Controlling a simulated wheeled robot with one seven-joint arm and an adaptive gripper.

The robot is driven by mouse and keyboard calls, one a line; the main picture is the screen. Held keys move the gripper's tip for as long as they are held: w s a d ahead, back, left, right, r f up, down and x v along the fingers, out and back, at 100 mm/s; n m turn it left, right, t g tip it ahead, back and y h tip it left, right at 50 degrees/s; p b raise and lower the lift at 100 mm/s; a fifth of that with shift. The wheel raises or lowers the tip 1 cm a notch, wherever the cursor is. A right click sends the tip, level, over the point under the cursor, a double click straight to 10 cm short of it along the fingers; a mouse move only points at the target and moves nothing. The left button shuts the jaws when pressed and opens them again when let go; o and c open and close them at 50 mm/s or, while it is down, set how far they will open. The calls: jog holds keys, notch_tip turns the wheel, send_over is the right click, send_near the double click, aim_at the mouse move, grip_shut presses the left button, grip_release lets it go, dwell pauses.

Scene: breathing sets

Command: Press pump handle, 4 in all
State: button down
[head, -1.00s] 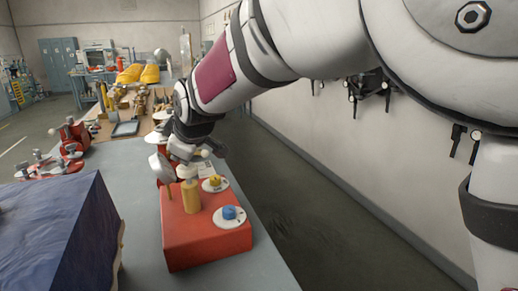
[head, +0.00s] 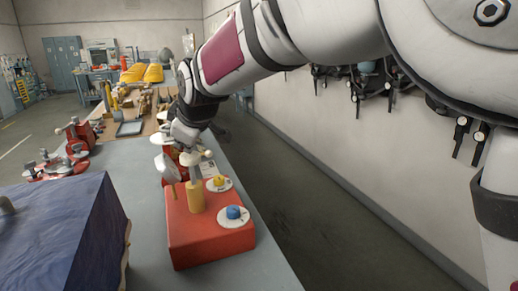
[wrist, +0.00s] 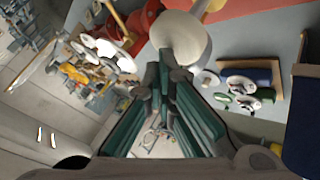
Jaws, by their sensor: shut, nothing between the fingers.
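A red box (head: 212,238) stands on the grey bench, with a tan cylinder (head: 195,197) upright on top. A pale handle-like piece with a rounded end (head: 190,159) shows above the box's far end; I cannot tell surely that it is the pump handle. My gripper (head: 184,134) is just above and behind it, its fingertips hard to make out. In the wrist view my green-sided fingers (wrist: 165,70) are together and empty. A pale rounded knob (wrist: 180,36) is right at their tips; I cannot tell whether they touch.
A yellow dial (head: 218,182) and a blue dial (head: 234,212) sit on the box. A dark blue covered block (head: 60,235) is at left. Red fittings with white discs (head: 75,140) stand farther back. A wall is at right, beyond a strip of floor.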

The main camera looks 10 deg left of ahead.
aim_at(186, 157)
jog(key=shift+r, duration=0.75)
jog(key=shift+r+p, duration=0.95)
jog(key=shift+r, duration=1.55)
jog(key=n, duration=0.1)
jog(key=n+h+p, duration=0.1)
jog(key=n, duration=0.1)
jog(key=shift+s+a, duration=0.15)
jog(key=shift+s, duration=0.15)
jog(key=r+n+h+p, duration=0.1)
jog(key=n, duration=0.1)
jog(key=d+r+n+t+h, duration=0.1)
jog(key=n, duration=0.2)
jog(key=w+r+n+t+h+p, duration=0.1)
jog(key=n+h, duration=0.1)
jog(key=shift+w+d+r+n+p, duration=0.1)
jog(key=shift+d+r+n+p, duration=0.2)
jog(key=shift+r+n+p, duration=0.1)
